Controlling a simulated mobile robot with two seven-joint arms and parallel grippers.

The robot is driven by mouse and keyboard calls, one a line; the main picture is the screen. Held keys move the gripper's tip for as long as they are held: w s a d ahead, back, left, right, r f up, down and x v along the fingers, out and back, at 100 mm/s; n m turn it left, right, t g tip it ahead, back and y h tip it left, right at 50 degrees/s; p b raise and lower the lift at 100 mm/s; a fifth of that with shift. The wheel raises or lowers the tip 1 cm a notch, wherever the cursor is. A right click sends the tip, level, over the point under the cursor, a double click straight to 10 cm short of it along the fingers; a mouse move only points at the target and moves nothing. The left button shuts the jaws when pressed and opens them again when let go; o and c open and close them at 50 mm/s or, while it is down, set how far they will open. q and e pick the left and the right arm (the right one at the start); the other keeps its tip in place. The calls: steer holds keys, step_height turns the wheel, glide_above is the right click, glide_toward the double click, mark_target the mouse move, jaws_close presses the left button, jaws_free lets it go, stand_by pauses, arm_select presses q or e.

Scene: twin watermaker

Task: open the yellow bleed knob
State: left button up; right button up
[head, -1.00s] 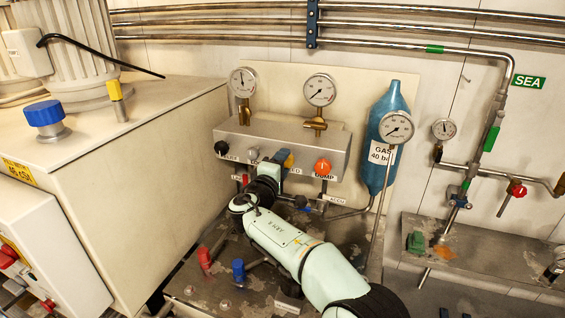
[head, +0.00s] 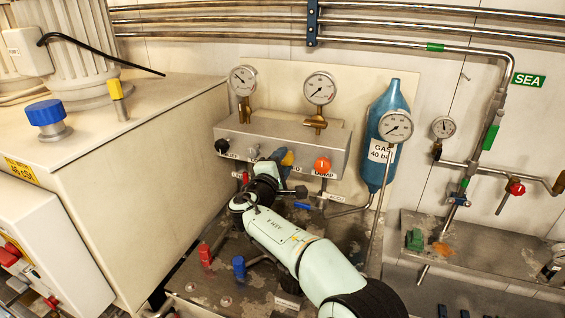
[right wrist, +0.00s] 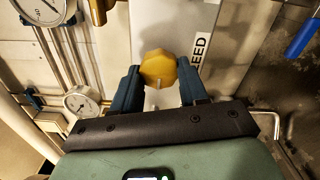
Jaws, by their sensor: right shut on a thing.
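The yellow bleed knob (head: 287,158) sits on the front of the grey manifold block (head: 331,149), between a silver knob and the orange knob. In the head view my right gripper (head: 279,157) partly hides it. In the right wrist view the yellow knob (right wrist: 158,66) is faceted, with a pale mark on its face. The two blue fingers of my right gripper (right wrist: 159,74) are on either side of it, shut on it. The label beside it reads "EED", the rest hidden. My left gripper is not in view.
An orange knob (head: 322,166) marked DUMP is close to the right of my gripper, and a black knob (head: 222,145) is at the left. Two gauges (head: 320,88) stand on the block. A blue gas bottle (head: 391,110) stands to the right. Red and blue handles (head: 238,268) stick up below.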

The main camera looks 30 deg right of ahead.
steer(key=o, duration=1.1)
steer(key=shift+c, duration=0.2)
steer(key=b+v, duration=0.2)
steer(key=v, duration=1.1)
steer(key=shift+a, duration=0.2)
steer(key=shift+s, duration=0.1)
